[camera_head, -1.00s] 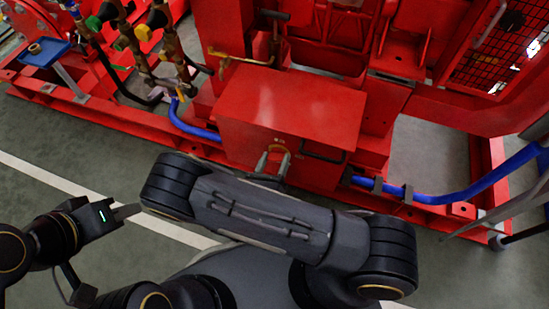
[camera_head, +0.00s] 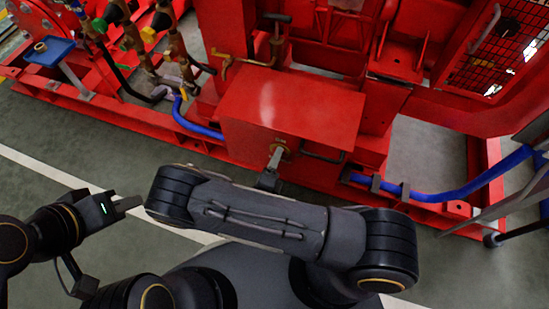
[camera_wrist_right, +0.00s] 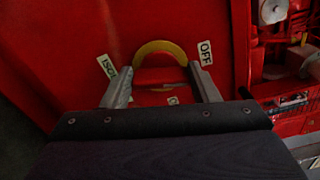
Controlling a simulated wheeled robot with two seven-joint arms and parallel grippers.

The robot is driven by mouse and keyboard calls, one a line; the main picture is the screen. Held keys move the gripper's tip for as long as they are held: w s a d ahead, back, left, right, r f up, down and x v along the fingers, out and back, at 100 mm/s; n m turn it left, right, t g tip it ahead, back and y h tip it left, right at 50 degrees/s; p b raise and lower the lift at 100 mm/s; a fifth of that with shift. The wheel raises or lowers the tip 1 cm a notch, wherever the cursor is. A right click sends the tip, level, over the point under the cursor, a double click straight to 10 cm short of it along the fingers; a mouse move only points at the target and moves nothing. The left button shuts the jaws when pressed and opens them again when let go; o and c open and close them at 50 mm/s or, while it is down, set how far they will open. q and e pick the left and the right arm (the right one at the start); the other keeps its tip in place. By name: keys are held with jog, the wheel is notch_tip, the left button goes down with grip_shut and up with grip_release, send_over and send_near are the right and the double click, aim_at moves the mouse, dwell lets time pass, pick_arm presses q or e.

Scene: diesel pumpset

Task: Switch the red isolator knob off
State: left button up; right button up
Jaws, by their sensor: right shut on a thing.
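The red isolator knob (camera_wrist_right: 158,97) is on the front of a red box (camera_head: 290,108). In the right wrist view it lies between the two fingers of my right gripper (camera_wrist_right: 162,82), which is shut on it. A yellow ring (camera_wrist_right: 160,46) curves behind it, with an OFF label (camera_wrist_right: 205,53) at the right and a partly hidden label (camera_wrist_right: 107,66) at the left. In the head view my right gripper (camera_head: 276,157) hides most of the knob. My left gripper (camera_head: 130,203) is away at the left over the floor; its finger gap is not clear.
A dark handle (camera_head: 322,155) is on the box front, right of the knob. Blue hoses (camera_head: 195,128) run along the red base frame (camera_head: 105,118) on both sides. A blue tray (camera_head: 50,52) stands at the far left.

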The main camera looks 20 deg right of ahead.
jog(key=shift+n, duration=1.1)
jog(key=o, duration=1)
